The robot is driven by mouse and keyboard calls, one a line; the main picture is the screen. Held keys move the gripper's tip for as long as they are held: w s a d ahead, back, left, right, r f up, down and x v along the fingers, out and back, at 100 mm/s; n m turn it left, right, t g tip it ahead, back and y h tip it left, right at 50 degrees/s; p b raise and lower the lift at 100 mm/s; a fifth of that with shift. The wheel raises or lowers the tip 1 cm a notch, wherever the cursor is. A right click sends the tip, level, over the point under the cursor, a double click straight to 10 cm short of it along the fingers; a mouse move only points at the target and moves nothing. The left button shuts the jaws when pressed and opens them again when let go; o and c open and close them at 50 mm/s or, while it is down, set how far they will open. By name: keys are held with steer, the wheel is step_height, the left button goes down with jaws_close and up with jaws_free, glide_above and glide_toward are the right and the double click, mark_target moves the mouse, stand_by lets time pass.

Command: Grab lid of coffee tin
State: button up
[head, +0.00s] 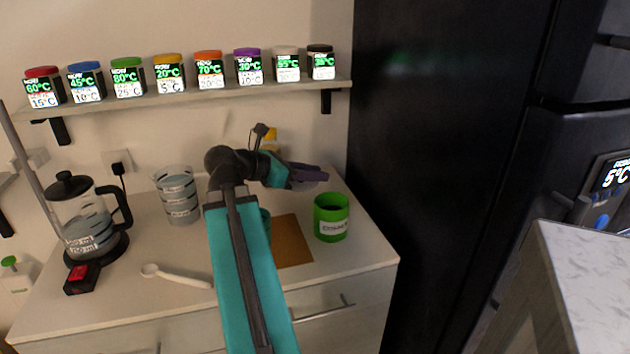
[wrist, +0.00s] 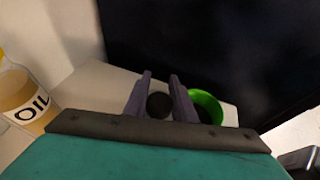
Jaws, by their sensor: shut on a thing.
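The green coffee tin (head: 331,226) stands at the right end of the counter with its top open and dark contents inside. Its green rim (wrist: 207,97) also shows in the wrist view, just right of my fingers. My gripper (head: 322,174) is above and slightly left of the tin in the head view. In the wrist view, the purple fingers of my gripper (wrist: 160,78) are shut on a dark round piece, the lid (wrist: 159,105). The lid is apart from the tin; much of it is hidden by the fingers.
An oil bottle (wrist: 20,100) stands left in the wrist view. A brown board (head: 291,243) lies left of the tin. A measuring jug (head: 178,196), French press (head: 92,222) and white spoon (head: 178,275) are farther left. A black fridge (head: 440,150) rises right of the counter.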

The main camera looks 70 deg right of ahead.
mark_target(305, 185)
steer(key=shift+a+f+b, duration=0.2)
steer(key=shift+a+b, duration=0.15)
steer(key=shift+b, duration=0.8)
steer(key=a, duration=0.3)
steer(key=shift+w+r+p, duration=0.1)
steer(key=shift+r+p, duration=0.1)
steer(key=shift+p, duration=0.1)
steer(key=shift+w+a+f+b, duration=0.1)
steer(key=shift+a+b, duration=0.2)
steer(key=shift+b, duration=0.5)
steer(key=shift+a+b, duration=0.9)
steer(key=shift+b, duration=0.1)
